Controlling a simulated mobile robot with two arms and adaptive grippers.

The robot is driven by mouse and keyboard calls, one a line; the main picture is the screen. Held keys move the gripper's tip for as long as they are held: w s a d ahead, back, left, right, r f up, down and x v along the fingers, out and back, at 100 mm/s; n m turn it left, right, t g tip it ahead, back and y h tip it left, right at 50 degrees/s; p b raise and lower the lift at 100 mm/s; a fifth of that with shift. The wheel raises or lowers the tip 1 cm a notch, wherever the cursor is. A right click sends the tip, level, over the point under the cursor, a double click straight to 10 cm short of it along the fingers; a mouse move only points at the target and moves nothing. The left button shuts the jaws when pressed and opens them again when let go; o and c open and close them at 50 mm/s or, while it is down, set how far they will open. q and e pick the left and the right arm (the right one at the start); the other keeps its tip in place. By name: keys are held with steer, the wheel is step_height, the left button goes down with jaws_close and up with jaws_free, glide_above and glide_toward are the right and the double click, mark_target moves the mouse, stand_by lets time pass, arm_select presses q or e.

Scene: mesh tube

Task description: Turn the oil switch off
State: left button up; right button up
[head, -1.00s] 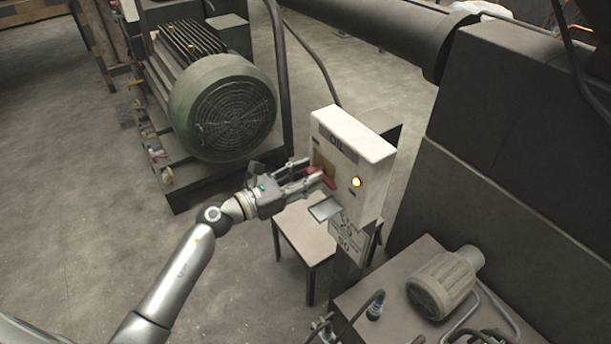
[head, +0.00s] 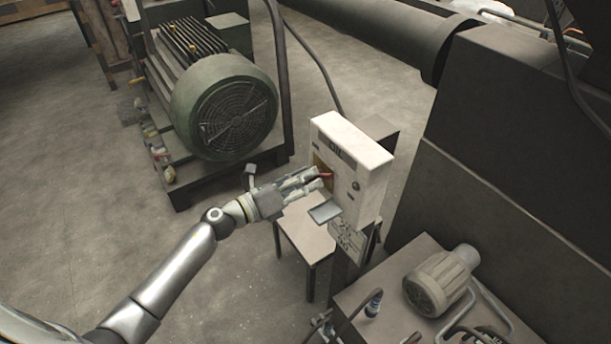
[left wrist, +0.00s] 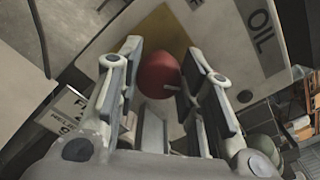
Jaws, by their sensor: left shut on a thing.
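The white oil box (head: 368,160) stands on a post right of centre in the head view, with an OIL label on its upper face. Its red switch handle (head: 325,175) sits on a yellow plate, partly hidden by my fingers. A small round lamp (head: 355,185) on the box looks dark. My left gripper (head: 318,179) is at the handle and shut on it, with its fingers tilted. In the left wrist view, the red handle (left wrist: 158,75) lies between the two fingers of the gripper (left wrist: 160,88). My right gripper is not in view.
A large green motor (head: 225,110) stands behind my left arm. A small table (head: 305,232) is below the box, and a bench with a small motor (head: 441,281) is at the lower right. A big dark machine (head: 510,150) fills the right. Open floor lies left.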

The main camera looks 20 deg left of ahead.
arm_select(q)
steer(key=n+p, duration=0.3)
steer(key=n, duration=0.7)
steer(key=shift+a+f+p, duration=0.1)
steer(key=shift+f+p, duration=0.05)
steer(key=shift+p, duration=0.2)
stand_by(0.3)
steer(key=o, duration=1)
steer(key=v, duration=1.2)
